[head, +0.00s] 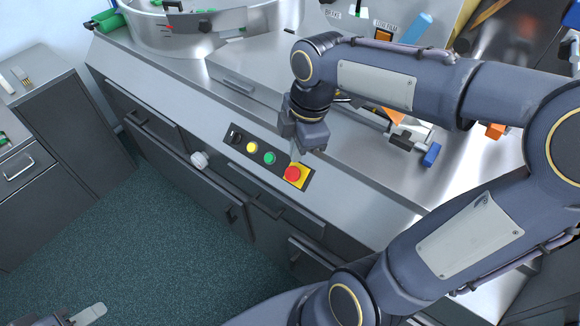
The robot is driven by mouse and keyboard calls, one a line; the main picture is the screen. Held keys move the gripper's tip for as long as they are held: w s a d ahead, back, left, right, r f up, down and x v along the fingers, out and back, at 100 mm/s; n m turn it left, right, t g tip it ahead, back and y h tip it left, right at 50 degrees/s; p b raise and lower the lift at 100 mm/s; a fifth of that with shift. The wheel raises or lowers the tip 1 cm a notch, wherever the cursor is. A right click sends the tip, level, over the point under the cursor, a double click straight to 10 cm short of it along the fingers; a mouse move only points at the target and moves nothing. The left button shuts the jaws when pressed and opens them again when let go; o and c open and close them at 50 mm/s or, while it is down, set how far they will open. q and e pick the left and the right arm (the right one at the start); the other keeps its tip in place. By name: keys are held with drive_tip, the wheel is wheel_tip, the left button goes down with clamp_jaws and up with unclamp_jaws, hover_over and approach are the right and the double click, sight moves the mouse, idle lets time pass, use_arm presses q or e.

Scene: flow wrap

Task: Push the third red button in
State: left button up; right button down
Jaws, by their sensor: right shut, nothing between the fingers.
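A dark control panel (281,172) lies along the front edge of the grey machine top. On it, in a row, are a black knob (235,136), a yellow button (252,147), a green button (269,158) and a larger red button (292,174) on a yellow plate. It is the only red button I can make out on the panel. My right gripper (294,159) points down, shut and empty, with its fingertips at the far side of the red button; I cannot tell whether they touch it. My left gripper (92,314) shows only partly at the bottom left, far from the panel.
Dark drawers with handles (270,208) and a white round knob (199,160) line the machine front. A round metal bowl (180,35) stands at the back left. A blue-ended clamp (431,155) lies right of my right gripper. A grey cabinet (70,115) stands left; green floor is clear.

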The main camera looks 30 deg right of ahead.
drive_tip(key=w+n, duration=0.1)
drive_tip(key=n, duration=0.1)
drive_tip(key=w+f+n+g, duration=0.1)
drive_tip(key=w+n, duration=0.3)
drive_tip(key=shift+w+f+n+h, duration=0.1)
drive_tip(key=shift+f+n+h, duration=0.15)
drive_tip(key=shift+n+h, duration=0.15)
hover_over(290, 179)
drive_tip(key=s+a, duration=0.1)
drive_tip(key=a, duration=0.1)
wheel_tip(290, 179, down, 10)
drive_tip(key=shift+w+d+f, duration=0.25)
drive_tip(key=shift+d+f, duration=0.25)
drive_tip(key=shift+f, duration=0.15)
drive_tip(key=shift+w+d+f, duration=0.25)
drive_tip(key=shift+d+f, duration=0.2)
drive_tip(key=shift+f, duration=0.15)
drive_tip(key=shift+w+d+f, duration=0.1)
drive_tip(key=shift+d+f, duration=0.05)
drive_tip(key=shift+f, duration=0.1)
